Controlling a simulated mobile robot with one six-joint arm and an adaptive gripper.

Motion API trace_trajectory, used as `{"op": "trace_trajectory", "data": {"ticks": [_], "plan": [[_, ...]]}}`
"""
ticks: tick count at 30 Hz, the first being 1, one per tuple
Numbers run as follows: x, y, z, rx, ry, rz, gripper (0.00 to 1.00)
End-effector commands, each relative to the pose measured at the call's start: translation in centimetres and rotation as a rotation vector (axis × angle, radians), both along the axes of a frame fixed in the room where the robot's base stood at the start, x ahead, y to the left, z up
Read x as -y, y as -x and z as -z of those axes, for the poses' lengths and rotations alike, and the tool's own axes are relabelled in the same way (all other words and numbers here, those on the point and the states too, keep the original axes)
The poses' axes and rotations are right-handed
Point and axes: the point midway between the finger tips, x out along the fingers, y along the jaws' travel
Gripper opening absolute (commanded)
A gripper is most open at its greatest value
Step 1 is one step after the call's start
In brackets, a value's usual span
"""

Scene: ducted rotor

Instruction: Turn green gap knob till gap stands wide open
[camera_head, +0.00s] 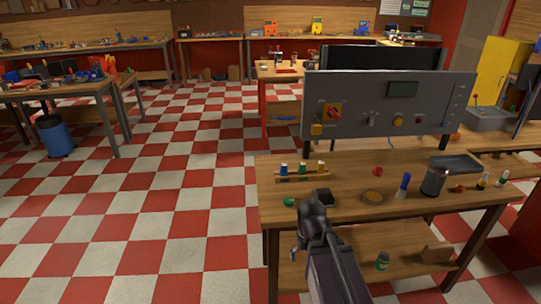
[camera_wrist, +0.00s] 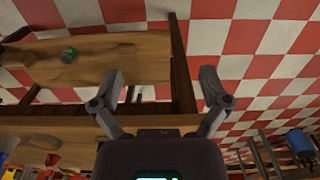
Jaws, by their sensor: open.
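My gripper (camera_wrist: 161,74) is open in the wrist view, its two fingers spread apart with nothing between them. In the head view my arm rises from the bottom to the near left edge of the workbench (camera_head: 335,205); the fingers are hard to make out there. A small green round piece (camera_head: 289,202) lies at the bench's left front corner, close to my arm. I cannot tell whether it is the gap knob. The grey control panel (camera_head: 350,105) at the back of the bench shows a red knob (camera_head: 334,113) and a yellow knob (camera_head: 398,121), but no clear green one.
A rack with blue, green and yellow pieces (camera_head: 301,177) stands near the bench's left side. A dark canister (camera_head: 433,181) and a blue-topped item (camera_head: 403,186) stand farther right. A green jar (camera_head: 382,260) is on the lower shelf.

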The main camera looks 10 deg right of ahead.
Motion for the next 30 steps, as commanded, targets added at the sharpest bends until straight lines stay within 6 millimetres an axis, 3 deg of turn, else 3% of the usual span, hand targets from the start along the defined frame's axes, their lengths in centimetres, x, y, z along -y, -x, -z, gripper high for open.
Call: {"op": "trace_trajectory", "data": {"ticks": [5, 8, 24, 30], "plan": [[0.0, -2.3, -1.0, 0.0, 0.0, -0.039, 0.96], [0.1, -4.7, -2.1, 0.0, 0.0, -0.086, 0.96], [-0.4, -24.4, -9.6, 0.0, 0.0, -0.529, 0.96], [-0.6, -28.6, -11.1, 0.0, 0.0, -0.639, 0.96]]}}
